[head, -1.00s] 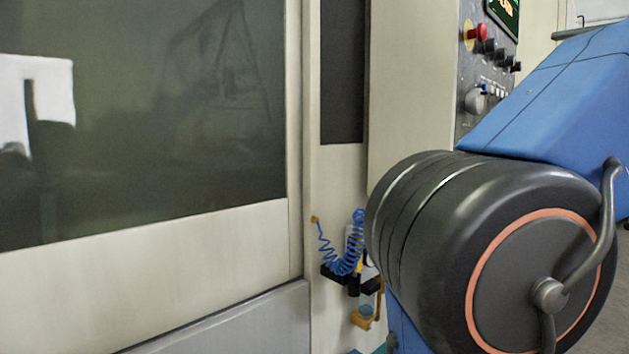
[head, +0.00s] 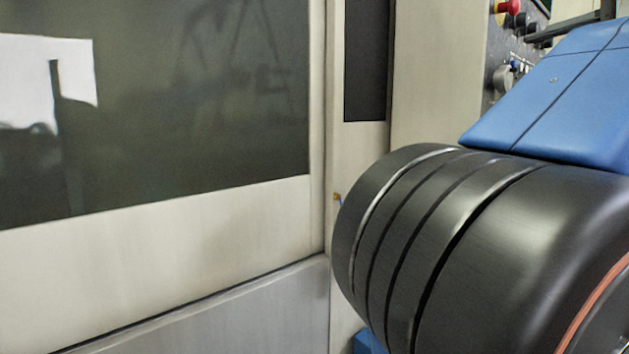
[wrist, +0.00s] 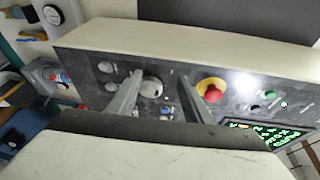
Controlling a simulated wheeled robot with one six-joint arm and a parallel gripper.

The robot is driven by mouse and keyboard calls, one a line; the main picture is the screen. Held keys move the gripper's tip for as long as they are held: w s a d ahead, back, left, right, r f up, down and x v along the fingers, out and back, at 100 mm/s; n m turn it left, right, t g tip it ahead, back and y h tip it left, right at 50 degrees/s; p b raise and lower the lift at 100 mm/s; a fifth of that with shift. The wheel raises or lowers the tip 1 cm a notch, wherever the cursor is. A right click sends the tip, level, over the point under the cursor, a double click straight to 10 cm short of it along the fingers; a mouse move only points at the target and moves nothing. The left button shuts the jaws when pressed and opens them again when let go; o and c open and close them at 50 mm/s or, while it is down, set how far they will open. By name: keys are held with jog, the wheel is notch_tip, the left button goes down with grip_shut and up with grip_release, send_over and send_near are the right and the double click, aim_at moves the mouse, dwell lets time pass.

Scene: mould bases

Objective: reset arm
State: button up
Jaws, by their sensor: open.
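My gripper (wrist: 165,95) shows in the wrist view, with its two grey fingers apart and nothing between them that I can see held. Beyond the fingers is a machine control panel (wrist: 130,68) with a grey knob and a red emergency button on a yellow ring (wrist: 212,90).
A machine with a large dark window (head: 180,90) and a pale door frame (head: 200,215) stands close on the left. Part of the control panel (head: 515,55) shows at the upper right, behind my arm. A green-lettered screen (wrist: 265,132) sits at the panel's right end.

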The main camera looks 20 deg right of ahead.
jog(key=w+a+f+n+g+y, duration=0.1)
jog(key=w+a+f+g, duration=0.15)
jog(key=a+f, duration=0.45)
jog(key=w+a+f+n+g, duration=0.2)
jog(key=w+a+f, duration=0.1)
jog(key=f, duration=0.7)
jog(key=w+a+f+n+g+y, duration=0.1)
jog(key=w+a+f+g, duration=0.15)
jog(key=a+f, duration=0.45)
jog(key=s+a+f+n+g+h, duration=0.1)
jog(key=s+a+f+n, duration=0.2)
jog(key=f, duration=0.8)
jog(key=s+a+f+n+g+h, duration=0.1)
jog(key=s+a+f+n, duration=0.3)
jog(key=f, duration=0.7)
jog(key=s+a+f+n+g+h, duration=0.1)
jog(key=s+a+f+n+g, duration=0.2)
jog(key=f, duration=0.8)
jog(key=s+a+n, duration=0.1)
jog(key=s+n, duration=0.1)
jog(key=n, duration=0.1)
jog(key=shift+s+f+n, duration=0.2)
jog(key=shift+f+n, duration=0.05)
jog(key=shift+n, duration=0.05)
jog(key=shift+d, duration=0.15)
